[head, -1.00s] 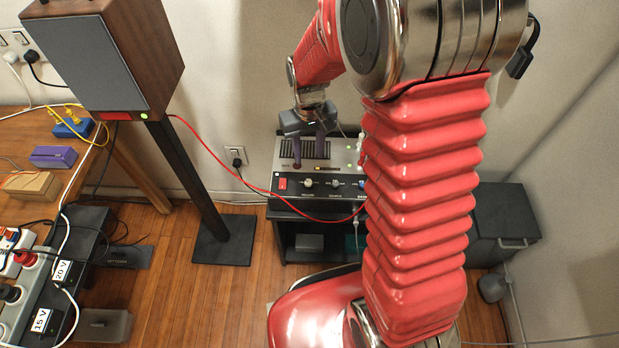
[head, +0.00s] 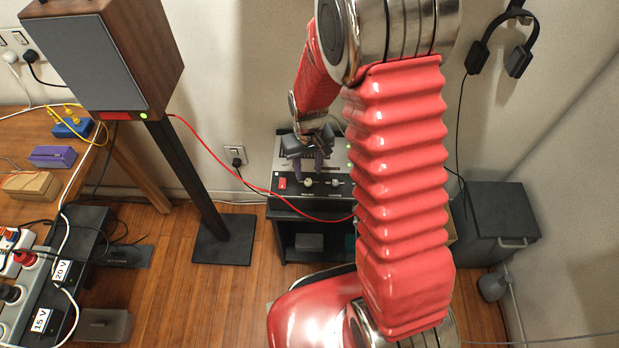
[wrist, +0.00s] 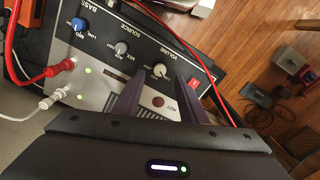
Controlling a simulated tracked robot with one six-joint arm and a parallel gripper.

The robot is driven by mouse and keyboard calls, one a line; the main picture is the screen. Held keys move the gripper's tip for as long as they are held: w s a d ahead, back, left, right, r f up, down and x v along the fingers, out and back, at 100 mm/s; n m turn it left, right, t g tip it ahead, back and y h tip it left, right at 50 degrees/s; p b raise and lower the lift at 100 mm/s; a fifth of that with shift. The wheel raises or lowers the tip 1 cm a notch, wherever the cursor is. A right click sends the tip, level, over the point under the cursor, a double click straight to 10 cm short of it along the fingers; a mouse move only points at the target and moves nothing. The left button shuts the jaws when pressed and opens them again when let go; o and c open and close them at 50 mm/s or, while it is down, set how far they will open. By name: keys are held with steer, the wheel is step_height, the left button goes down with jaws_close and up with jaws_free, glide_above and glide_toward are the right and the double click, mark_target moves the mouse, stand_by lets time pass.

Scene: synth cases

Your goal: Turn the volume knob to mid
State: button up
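The amplifier (head: 285,202) stands on a dark stand by the wall, its front panel carrying a row of knobs. The cream volume knob (wrist: 159,69) shows in the wrist view under the word VOLUME; its pointer is too small to read surely. It also shows in the head view (head: 308,182). My gripper (wrist: 161,86) is open, its two purple fingers apart with nothing between them. The fingertips are just short of the volume knob, one towards each side; I see no contact. In the head view my gripper (head: 309,172) hangs over the amplifier's front edge.
The grey source knob (wrist: 120,47) and blue bass knob (wrist: 78,24) sit left of the volume knob. A red switch (wrist: 194,83) is close on its right. Red and white plugs are at the left. A red cable (head: 240,176) runs past the panel.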

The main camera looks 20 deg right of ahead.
mark_target(309, 182)
steer(key=shift+f, duration=2.75)
jaws_close()
steer(key=shift+d, duration=0.15)
